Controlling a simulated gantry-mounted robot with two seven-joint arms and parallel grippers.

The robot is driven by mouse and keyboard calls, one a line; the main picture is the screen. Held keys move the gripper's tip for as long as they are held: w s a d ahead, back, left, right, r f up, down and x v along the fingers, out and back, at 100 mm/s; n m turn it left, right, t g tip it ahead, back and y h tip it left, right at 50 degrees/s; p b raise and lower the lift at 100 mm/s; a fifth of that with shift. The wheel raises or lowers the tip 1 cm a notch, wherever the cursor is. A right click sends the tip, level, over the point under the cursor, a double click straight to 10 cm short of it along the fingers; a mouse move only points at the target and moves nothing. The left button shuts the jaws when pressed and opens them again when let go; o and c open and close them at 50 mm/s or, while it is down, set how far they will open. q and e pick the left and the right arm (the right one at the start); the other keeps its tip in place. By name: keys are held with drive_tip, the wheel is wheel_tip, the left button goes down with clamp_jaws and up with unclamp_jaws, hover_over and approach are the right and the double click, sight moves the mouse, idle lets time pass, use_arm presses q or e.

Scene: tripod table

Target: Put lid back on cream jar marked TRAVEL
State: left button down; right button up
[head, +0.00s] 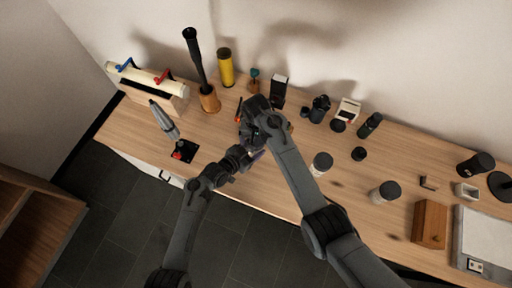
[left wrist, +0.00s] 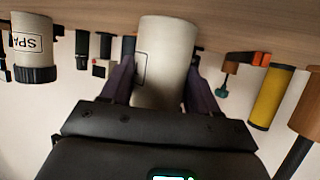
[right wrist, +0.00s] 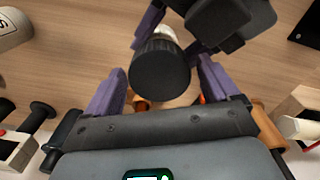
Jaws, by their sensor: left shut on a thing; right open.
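A pale cylindrical jar (left wrist: 165,55) is held between the purple fingers of my left gripper (left wrist: 160,85). Only an edge of its label shows, and its text cannot be read. In the right wrist view a dark ridged lid (right wrist: 160,70) sits at the end of the pale jar (right wrist: 163,32), its flat face toward that camera. I cannot tell whether it is fully seated. My right gripper (right wrist: 162,85) is open, its fingers on either side of the lid with gaps. In the head view my right gripper (head: 259,126) hides most of the jar.
A SPA jar (left wrist: 32,45) stands apart with its dark lid on. Two lidded jars (head: 321,163) (head: 385,192) stand to the right of my arms. A small dark round piece (head: 358,153) lies between them. A yellow cylinder (head: 226,67) and wooden holder (head: 209,99) stand behind left.

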drive_tip(key=shift+f, duration=0.25)
drive_tip(key=shift+c, duration=0.3)
drive_tip(key=c, duration=1)
drive_tip(key=o, duration=1.2)
drive_tip(key=shift+o, duration=0.2)
wheel_tip(320, 180, up, 12)
